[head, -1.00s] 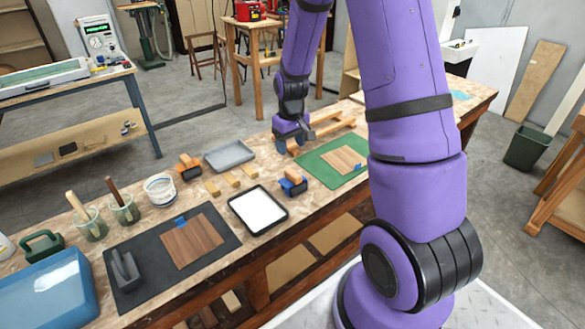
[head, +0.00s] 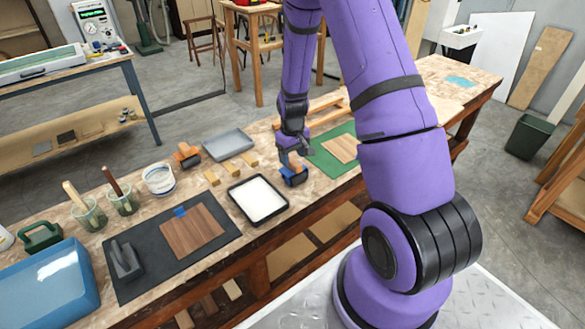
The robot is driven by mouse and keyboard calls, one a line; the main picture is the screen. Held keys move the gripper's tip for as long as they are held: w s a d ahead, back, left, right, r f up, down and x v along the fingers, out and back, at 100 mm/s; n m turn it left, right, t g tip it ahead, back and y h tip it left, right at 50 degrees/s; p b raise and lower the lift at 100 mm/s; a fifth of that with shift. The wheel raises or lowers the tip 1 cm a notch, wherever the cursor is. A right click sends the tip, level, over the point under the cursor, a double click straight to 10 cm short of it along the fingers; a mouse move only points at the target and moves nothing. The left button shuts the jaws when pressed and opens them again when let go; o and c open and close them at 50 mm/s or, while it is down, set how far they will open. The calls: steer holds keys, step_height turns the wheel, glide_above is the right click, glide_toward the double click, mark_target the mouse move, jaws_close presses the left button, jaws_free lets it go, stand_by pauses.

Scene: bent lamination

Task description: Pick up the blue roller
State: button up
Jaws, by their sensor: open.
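The blue roller (head: 294,177) sits on the workbench just right of the white-filled tray, by the left edge of the green mat. It has a blue body and an orange-brown part on top. My gripper (head: 294,157) is open and pointing down right above the roller, very close to its top. The fingers partly cover the roller, and I cannot tell whether they touch it.
A black tray with white content (head: 257,199) lies left of the roller. The green mat (head: 325,165) with a wood panel (head: 343,149) lies to its right. Small wood blocks (head: 230,169), a grey tray (head: 229,144) and an orange-brown roller (head: 187,155) stand behind left.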

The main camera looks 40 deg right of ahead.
steer(key=shift+f, duration=1.35)
steer(key=c, duration=1.1)
steer(key=shift+r, duration=0.2)
